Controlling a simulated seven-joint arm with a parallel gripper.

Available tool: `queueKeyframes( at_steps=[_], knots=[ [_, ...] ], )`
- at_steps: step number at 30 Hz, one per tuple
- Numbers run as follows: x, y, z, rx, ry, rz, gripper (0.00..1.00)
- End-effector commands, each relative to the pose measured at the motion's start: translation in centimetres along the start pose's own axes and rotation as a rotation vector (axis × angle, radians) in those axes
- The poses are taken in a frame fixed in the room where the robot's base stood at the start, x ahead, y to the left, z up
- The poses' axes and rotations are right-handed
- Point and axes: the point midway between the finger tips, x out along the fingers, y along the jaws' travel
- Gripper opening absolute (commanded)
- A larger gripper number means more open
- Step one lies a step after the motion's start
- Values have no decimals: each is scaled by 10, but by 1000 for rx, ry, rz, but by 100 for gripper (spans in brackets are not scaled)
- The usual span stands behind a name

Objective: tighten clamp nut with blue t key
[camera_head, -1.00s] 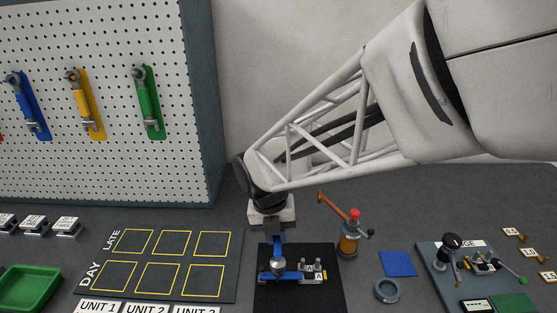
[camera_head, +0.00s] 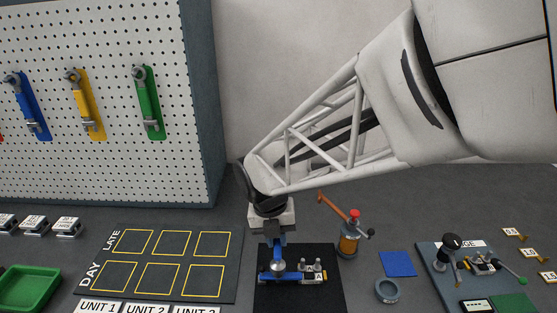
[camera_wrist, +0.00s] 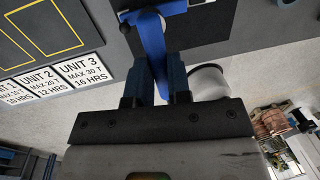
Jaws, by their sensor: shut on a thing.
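The blue T key (camera_wrist: 150,32) is between the two fingers of my gripper (camera_wrist: 157,82) in the wrist view. My gripper (camera_head: 277,245) is shut on it and points down over the black mat in the head view. Below the fingers is a round silver part (camera_head: 278,267), with blue showing around it. The clamp unit (camera_head: 313,272), with metal posts and a label "A", lies on the mat just to the right. The nut itself and the key's lower end cannot be made out.
A black mat (camera_head: 300,299) lies under the work. An orange-handled tool stand (camera_head: 348,240), a grey ring dish (camera_head: 387,291) and a blue pad (camera_head: 397,263) are to the right. The marked tray board (camera_head: 228,262) is left. Wrenches hang on the pegboard (camera_head: 110,60).

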Motion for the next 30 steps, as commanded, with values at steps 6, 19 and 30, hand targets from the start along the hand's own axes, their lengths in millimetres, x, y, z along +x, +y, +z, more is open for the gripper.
queueKeyframes(
  at_steps=[6,19,30],
  knots=[
    [3,0,0,0,0,0,0],
    [9,1,0,0,0,0,0],
    [14,2,0,0,0,0,0]
  ],
)
